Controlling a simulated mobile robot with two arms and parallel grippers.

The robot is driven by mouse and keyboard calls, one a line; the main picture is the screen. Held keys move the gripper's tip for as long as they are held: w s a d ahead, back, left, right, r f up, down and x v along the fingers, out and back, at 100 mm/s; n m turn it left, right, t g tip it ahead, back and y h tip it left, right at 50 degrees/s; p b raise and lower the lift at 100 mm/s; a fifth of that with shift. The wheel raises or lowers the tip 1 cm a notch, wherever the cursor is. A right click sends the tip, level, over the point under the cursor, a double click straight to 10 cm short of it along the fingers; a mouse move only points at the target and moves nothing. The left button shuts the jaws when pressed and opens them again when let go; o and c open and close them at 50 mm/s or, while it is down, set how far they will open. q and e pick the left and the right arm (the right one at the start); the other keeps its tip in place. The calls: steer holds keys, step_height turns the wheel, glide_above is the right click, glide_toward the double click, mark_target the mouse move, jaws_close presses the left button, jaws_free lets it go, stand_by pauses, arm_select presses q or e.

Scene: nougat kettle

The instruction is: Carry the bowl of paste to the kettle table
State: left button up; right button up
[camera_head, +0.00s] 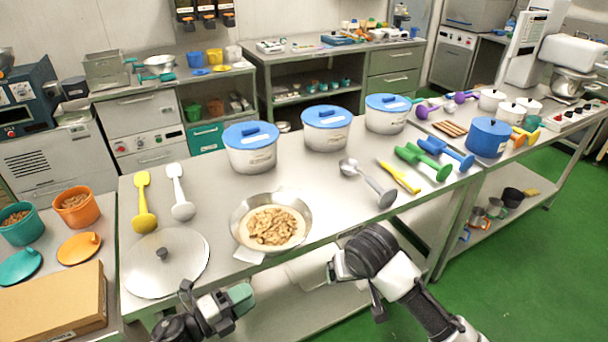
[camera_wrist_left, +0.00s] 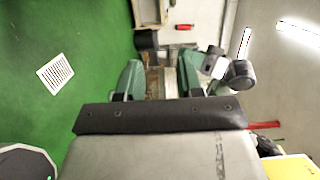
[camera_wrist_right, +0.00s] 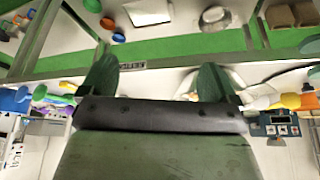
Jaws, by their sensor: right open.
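A metal bowl (camera_head: 302,236) with pale paste and brown lumps (camera_head: 272,227) stands near the front edge of the steel table (camera_head: 330,178). A white tag hangs at its front rim. My left gripper (camera_head: 218,303) is in front of the table, below and left of the bowl, apart from it. In the left wrist view its green fingers (camera_wrist_left: 160,80) stand apart with nothing visibly held. My right arm is at the front edge, right of the bowl. Its gripper is open and empty in the right wrist view (camera_wrist_right: 156,78). I cannot identify the kettle table.
A round steel lid (camera_head: 150,270), yellow and white scoops and a ladle (camera_head: 370,185) lie around the bowl. Blue-lidded tubs (camera_head: 250,150) line the back. A cardboard box (camera_head: 55,305) is at left. Another table with a blue pot (camera_head: 489,137) extends right. Green floor is free at right.

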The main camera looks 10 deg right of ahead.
steer(key=v, duration=0.5)
steer(key=shift+r, duration=0.35)
